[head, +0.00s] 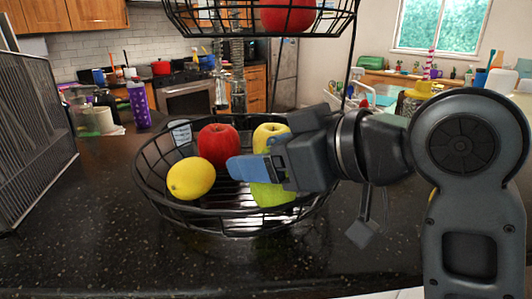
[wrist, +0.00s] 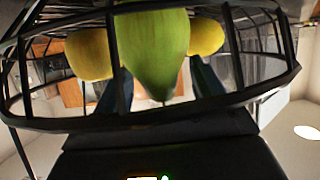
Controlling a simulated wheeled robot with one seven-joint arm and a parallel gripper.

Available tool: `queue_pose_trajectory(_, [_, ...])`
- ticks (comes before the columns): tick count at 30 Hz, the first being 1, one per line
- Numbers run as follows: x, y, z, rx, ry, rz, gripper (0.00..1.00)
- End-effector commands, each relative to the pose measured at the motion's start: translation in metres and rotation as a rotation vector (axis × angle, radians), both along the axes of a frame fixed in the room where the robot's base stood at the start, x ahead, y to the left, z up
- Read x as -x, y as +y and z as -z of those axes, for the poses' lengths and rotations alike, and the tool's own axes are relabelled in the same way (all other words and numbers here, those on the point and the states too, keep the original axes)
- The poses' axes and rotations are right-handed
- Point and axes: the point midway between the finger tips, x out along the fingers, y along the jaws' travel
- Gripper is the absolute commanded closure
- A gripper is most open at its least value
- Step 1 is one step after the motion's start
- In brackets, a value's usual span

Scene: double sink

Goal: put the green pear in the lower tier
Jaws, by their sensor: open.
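The green pear (head: 270,197) is in the lower tier (head: 238,226) of the black wire basket in the head view, partly hidden behind my gripper (head: 240,169). In the wrist view the pear (wrist: 153,45) is large and central, between the two blue fingers of my gripper (wrist: 160,88). The fingers are open, one on each side of the pear. I cannot tell whether they touch it.
A lemon (head: 191,179), a red apple (head: 218,144) and a yellow-green fruit (head: 270,136) share the lower tier. The upper tier (head: 200,30) overhangs above, with a red fruit (head: 288,14) in it. A wire rack (head: 35,130) stands at left. The front counter (head: 90,230) is clear.

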Motion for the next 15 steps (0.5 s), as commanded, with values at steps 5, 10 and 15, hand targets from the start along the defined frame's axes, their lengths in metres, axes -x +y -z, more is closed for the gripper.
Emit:
queue_pose_trajectory(5, [0.011, -0.015, -0.008, -0.001, -0.004, 0.002, 0.29])
queue_pose_trajectory(10, [0.030, -0.041, -0.022, -0.001, -0.004, 0.004, 0.29])
queue_pose_trajectory(15, [0.049, -0.065, -0.035, 0.000, -0.004, 0.003, 0.29])
